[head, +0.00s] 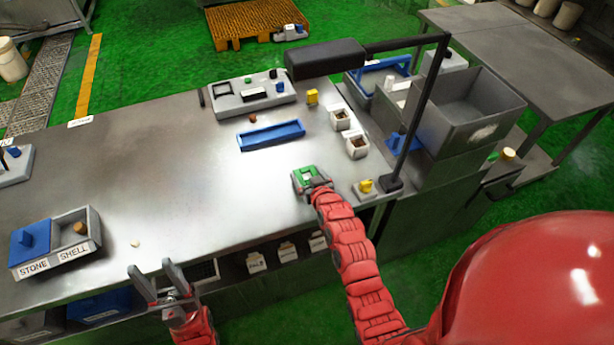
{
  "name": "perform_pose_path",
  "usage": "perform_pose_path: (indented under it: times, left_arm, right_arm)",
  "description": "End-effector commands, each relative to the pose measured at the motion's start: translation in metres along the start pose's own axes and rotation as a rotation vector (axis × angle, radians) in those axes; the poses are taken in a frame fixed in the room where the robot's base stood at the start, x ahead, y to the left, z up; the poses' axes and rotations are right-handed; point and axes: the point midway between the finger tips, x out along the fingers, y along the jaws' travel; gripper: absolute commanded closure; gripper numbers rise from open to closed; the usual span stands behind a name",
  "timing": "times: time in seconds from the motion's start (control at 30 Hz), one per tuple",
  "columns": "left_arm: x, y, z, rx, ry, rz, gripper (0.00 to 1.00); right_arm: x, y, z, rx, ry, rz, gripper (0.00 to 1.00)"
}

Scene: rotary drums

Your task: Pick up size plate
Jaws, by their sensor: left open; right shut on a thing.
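A small green plate-like piece (307,174) with a pale middle is at the front right part of the steel table; I take it to be the size plate. My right gripper (311,180) is at this piece and shut on it, partly covering it. I cannot tell whether the piece touches the table or is held just above it. My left gripper (158,278) is open and empty at the table's front edge, its two fingers apart and pointing up and away from me.
A blue tray (271,135) lies mid-table. A grey panel with small parts (240,98) is behind it. Small white boxes (357,147) and a yellow knob piece (365,186) stand at right, near a black post (420,110). A stone/shell box (55,243) is at left. The table's centre-left is clear.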

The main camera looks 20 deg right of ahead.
Motion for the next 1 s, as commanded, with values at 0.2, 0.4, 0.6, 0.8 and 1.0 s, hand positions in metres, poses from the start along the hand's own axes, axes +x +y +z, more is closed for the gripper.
perform_pose_path:
  times: [0.2, 0.4, 0.6, 0.8, 1.0]
  left_arm:
    - [-0.004, 0.0, 0.001, 0.0, 0.0, 0.0, 0.5]
    - [-0.015, 0.001, 0.003, 0.0, 0.0, 0.0, 0.5]
    - [-0.032, 0.002, 0.005, 0.0, 0.0, 0.0, 0.5]
    - [-0.051, 0.003, 0.009, 0.0, 0.0, 0.0, 0.5]
    - [-0.064, 0.003, 0.011, 0.0, 0.0, 0.0, 0.5]
  right_arm:
    - [-0.001, 0.0, -0.003, 0.0, 0.0, -0.001, 0.74]
    - [-0.007, 0.0, -0.016, -0.001, 0.003, 0.001, 0.74]
    - [-0.022, -0.017, -0.027, 0.0, 0.004, -0.006, 0.74]
    - [-0.05, -0.06, -0.018, 0.0, 0.003, -0.008, 0.74]
    - [-0.081, -0.102, -0.015, 0.0, 0.004, -0.008, 0.74]
